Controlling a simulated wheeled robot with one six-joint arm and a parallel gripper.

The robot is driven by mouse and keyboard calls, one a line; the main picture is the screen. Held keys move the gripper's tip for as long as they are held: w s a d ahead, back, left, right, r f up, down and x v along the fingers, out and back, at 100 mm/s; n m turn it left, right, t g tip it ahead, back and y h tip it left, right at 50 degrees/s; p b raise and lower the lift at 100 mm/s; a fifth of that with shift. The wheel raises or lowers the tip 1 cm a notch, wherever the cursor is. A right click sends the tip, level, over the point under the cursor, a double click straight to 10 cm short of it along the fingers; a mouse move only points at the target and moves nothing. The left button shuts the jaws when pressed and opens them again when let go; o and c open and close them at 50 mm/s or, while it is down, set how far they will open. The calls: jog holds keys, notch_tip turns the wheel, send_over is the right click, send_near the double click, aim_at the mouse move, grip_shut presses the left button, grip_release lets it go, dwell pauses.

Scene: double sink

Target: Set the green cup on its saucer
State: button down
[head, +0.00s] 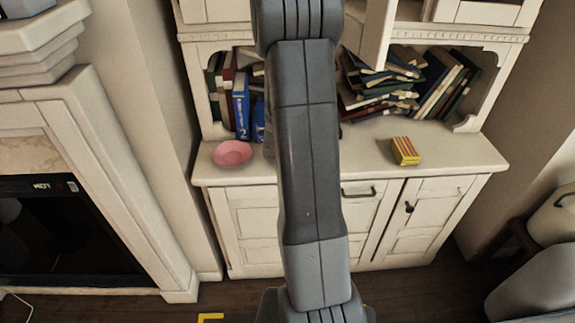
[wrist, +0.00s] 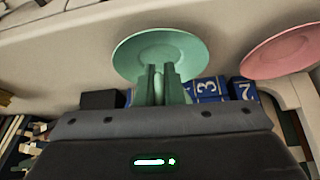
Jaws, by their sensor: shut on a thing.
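In the wrist view the green saucer (wrist: 160,47) lies on the pale cabinet counter, with its upper face bare where it shows. My gripper (wrist: 160,70) points towards it, its two dark fingers close together and overlapping the saucer's lower edge in the picture. The fingers are shut on the green cup (wrist: 159,89), which shows only as green slivers between and beside them. Its rim and tilt are mostly hidden, and I cannot tell its height above the counter. In the head view my arm hides the gripper, the cup and the green saucer.
A pink saucer (head: 232,153) lies at the counter's left end; it also shows in the wrist view (wrist: 284,50). Blue numbered books (head: 241,106) stand behind it. A yellow-and-red box (head: 405,151) sits on the right. Stacked books (head: 380,90) fill the shelf; the counter's front strip is mostly clear.

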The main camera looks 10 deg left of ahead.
notch_tip(320, 180, down, 4)
jog(key=b, duration=0.3)
jog(key=shift+r, duration=0.2)
jog(key=c, duration=1.8)
grip_release()
jog(key=p+v, duration=0.6)
jog(key=v, duration=0.6)
jog(key=shift+s, duration=0.1)
